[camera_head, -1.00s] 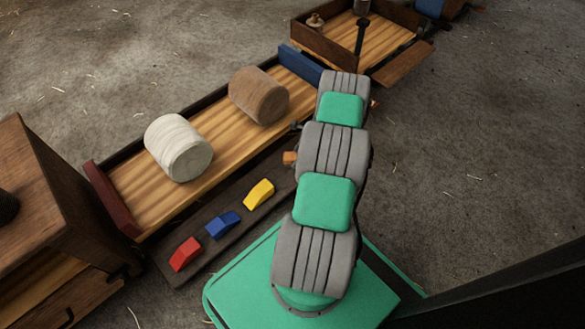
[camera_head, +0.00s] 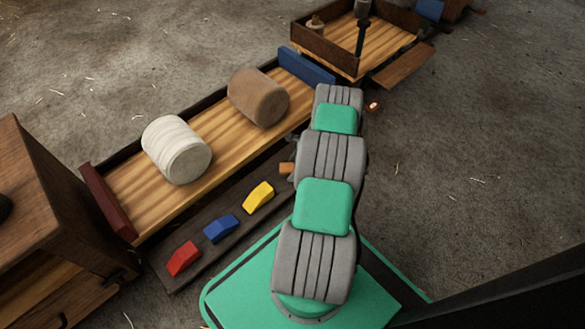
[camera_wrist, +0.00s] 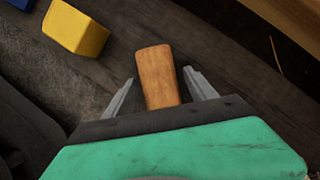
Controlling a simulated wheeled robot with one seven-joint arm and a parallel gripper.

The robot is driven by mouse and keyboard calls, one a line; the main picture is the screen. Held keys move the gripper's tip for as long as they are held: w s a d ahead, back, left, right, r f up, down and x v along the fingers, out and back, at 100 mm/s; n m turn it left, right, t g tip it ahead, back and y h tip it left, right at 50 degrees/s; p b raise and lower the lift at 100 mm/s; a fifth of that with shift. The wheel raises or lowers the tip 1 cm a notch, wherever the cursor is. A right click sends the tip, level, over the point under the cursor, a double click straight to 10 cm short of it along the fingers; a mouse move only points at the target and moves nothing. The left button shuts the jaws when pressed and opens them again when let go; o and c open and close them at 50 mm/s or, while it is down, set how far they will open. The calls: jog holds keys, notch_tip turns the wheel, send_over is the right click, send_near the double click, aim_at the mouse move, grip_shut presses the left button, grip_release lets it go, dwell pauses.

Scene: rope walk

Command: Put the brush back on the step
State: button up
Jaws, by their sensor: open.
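The wooden piece I take to be the brush (camera_wrist: 158,82) shows as an orange-brown block in the wrist view, its lower end hidden by my gripper. Its end also shows at the left of my arm in the head view (camera_head: 287,168). My gripper (camera_wrist: 160,77) is open, one finger on each side of it, with gaps visible. The step (camera_head: 167,273) is a long dark plank beside the trough, and its wood shows under the brush in the wrist view (camera_wrist: 110,75). I cannot tell whether the brush touches it. Bristles are not visible.
Red (camera_head: 184,258), blue (camera_head: 221,228) and yellow (camera_head: 258,197) blocks stand in a row on the step. The trough (camera_head: 130,200) holds a white roll (camera_head: 177,150) and a brown roll (camera_head: 258,97). A wooden cabinet (camera_head: 45,190) is at left. Floor right of my arm is mostly clear.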

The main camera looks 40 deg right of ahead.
jog(key=p+v, duration=0.5)
jog(key=v, duration=0.7)
jog(key=w+a+r+n+g+h, duration=0.1)
jog(key=w+a+r+n, duration=0.2)
jog(key=a+r+n, duration=0.65)
jog(key=w+a+r+n+g+h, duration=0.1)
jog(key=w+a+r+n, duration=0.2)
jog(key=a+r, duration=0.75)
jog(key=s+a+r+n+h, duration=0.1)
jog(key=s+a+r+n, duration=1.3)
jog(key=s+r, duration=0.1)
jog(key=shift+a+r+t, duration=0.2)
jog(key=shift+a+t, duration=0.2)
